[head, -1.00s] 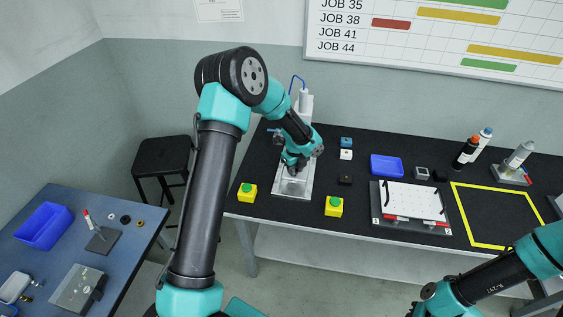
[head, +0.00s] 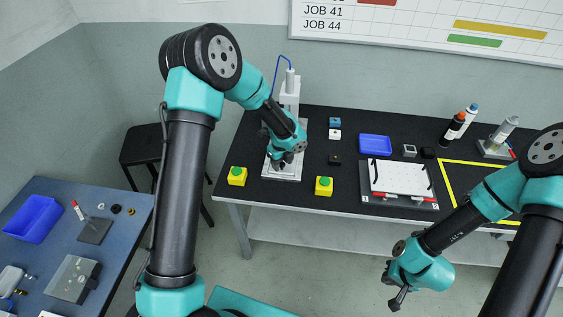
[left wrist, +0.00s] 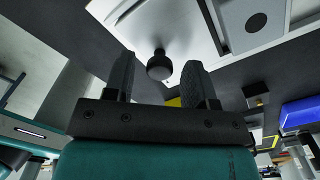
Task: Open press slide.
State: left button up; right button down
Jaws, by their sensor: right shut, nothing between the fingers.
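The press (head: 290,95) is a pale upright column with a blue hose, on a light metal base (head: 290,175) at the left of the black table. My left gripper (head: 278,164) is low in front of the column, over the base, and hides part of it. In the left wrist view the left gripper (left wrist: 159,68) has its two fingers apart. A round black knob (left wrist: 160,65) on the pale slide plate (left wrist: 170,22) shows between the fingertips; I cannot tell if they touch it. My right gripper (head: 397,301) is shut and empty, in front of the table.
Two yellow boxes with green buttons (head: 237,176) (head: 324,186) stand along the front edge, either side of the press. Small blocks (head: 335,134), a blue tray (head: 375,145) and a white plate fixture (head: 398,178) lie to the right. A stool (head: 150,145) stands left.

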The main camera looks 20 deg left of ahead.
pick_arm(q)
jog(key=shift+r, duration=0.15)
notch_tip(320, 180, up, 17)
dwell(0.8)
dwell(0.3)
jog(key=s+f+n+h, duration=0.1)
jog(key=s+f+n, duration=0.2)
jog(key=s+f, duration=0.1)
jog(key=s+f+n+h, duration=0.1)
jog(key=s+f+n, duration=0.3)
jog(key=f, duration=0.3)
jog(key=s+f+n+g+h, duration=0.1)
jog(key=s+f+n, duration=0.3)
jog(key=f, duration=0.1)
jog(key=shift+s+d+f+h, duration=0.1)
jog(key=shift+d+f+h, duration=0.05)
jog(key=shift+d+h, duration=0.2)
jog(key=s+a+f+n+t, duration=0.1)
jog(key=s+a+f+n, duration=0.1)
jog(key=s+f+n, duration=1)
jog(key=s+n, duration=0.1)
jog(key=n, duration=0.2)
jog(key=shift+f+n+t, duration=0.4)
